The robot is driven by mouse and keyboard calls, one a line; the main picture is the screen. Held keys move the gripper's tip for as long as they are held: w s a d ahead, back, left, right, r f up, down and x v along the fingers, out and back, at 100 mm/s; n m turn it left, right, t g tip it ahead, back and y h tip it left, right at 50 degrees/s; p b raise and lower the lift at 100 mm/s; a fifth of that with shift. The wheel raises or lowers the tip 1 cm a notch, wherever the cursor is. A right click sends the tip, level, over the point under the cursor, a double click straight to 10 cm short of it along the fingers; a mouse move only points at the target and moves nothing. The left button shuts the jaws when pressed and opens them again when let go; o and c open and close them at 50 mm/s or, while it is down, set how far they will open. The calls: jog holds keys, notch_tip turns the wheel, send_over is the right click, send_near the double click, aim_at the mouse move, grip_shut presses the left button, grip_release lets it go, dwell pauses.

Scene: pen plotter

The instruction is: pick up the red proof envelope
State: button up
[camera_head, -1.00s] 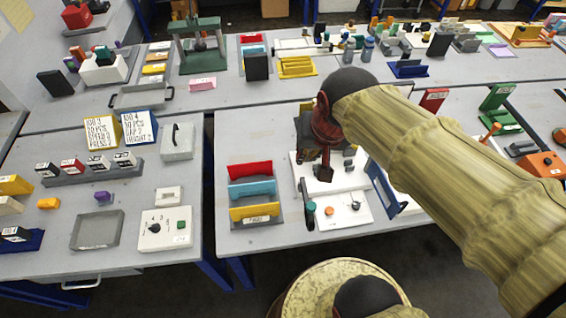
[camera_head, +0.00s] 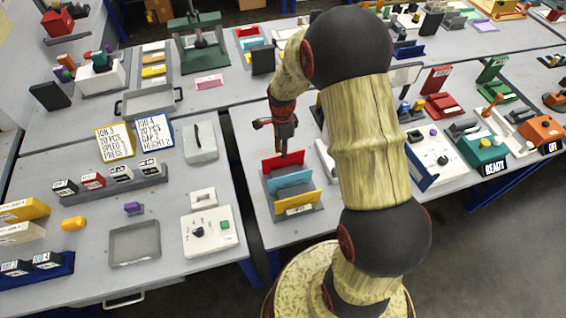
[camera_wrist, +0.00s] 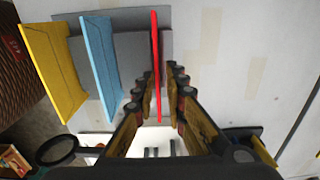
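The red proof envelope (camera_head: 283,160) stands upright at the back of a grey rack in the head view. In the wrist view the red envelope (camera_wrist: 155,65) shows edge-on as a thin strip. My gripper (camera_head: 284,150) points down over it. In the wrist view my gripper's (camera_wrist: 158,92) fingers are apart, one on each side of the red envelope, with a gap still visible around it. The light blue envelope (camera_head: 290,180) and the yellow envelope (camera_head: 297,202) stand in front of it in the same rack. Contact between fingers and envelope is not clear.
The grey rack (camera_wrist: 138,45) sits on the table's left end. A white control box (camera_head: 207,232) stands on the neighbouring table to the left, across a gap. Bare tabletop (camera_wrist: 225,50) lies beside the red envelope in the wrist view.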

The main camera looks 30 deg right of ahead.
aim_at(283, 161)
jog(key=f+b, duration=0.1)
jog(key=f, duration=0.6)
jog(key=shift+s+b, duration=0.2)
jog(key=shift+b, duration=0.1)
jog(key=shift+c, duration=0.5)
grip_shut()
jog(key=shift+r, duration=0.15)
